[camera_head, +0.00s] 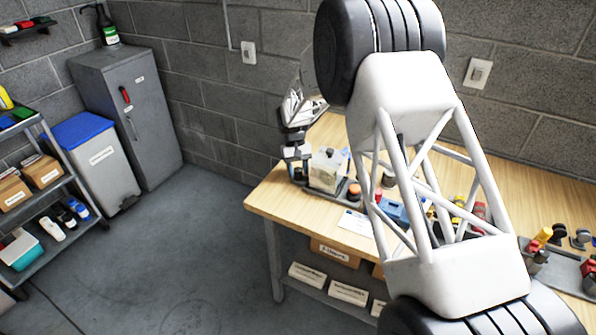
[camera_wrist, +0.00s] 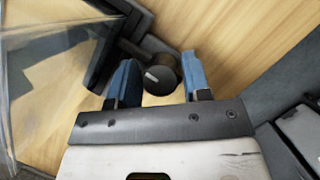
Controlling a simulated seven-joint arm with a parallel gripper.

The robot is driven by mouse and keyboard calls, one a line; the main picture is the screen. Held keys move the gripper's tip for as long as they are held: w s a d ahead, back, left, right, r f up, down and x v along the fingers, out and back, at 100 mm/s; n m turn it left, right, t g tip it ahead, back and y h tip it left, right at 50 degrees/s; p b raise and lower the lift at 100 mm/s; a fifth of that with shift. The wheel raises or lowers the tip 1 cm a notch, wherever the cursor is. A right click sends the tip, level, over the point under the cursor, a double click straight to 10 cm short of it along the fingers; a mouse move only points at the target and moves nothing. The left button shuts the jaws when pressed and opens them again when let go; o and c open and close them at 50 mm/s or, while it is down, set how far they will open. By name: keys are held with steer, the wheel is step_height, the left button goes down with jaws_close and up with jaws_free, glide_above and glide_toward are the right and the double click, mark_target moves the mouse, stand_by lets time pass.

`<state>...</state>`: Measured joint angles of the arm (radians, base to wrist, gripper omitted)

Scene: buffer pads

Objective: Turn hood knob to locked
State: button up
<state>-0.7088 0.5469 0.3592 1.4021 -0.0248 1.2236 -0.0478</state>
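The hood knob (camera_wrist: 160,78) is a round black dial with a short white mark, seen in the wrist view just above the middle. It sits on a dark bracket over the wooden table. My gripper (camera_wrist: 159,73) is open, with one blue-padded finger on each side of the knob. A clear hood (camera_wrist: 45,85) fills the left of the wrist view. In the head view my gripper (camera_head: 297,158) is at the table's left end beside a clear box (camera_head: 325,172); the knob is not discernible there.
The wooden workbench (camera_head: 275,200) carries a grey tray with an orange-topped jar (camera_head: 354,190) and a blue item (camera_head: 394,211). My own arm hides much of the bench.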

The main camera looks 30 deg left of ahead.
steer(key=shift+o, duration=1.3)
steer(key=v, duration=0.7)
steer(key=shift+a+r, duration=0.15)
steer(key=shift+r, duration=0.2)
steer(key=shift+w, duration=0.2)
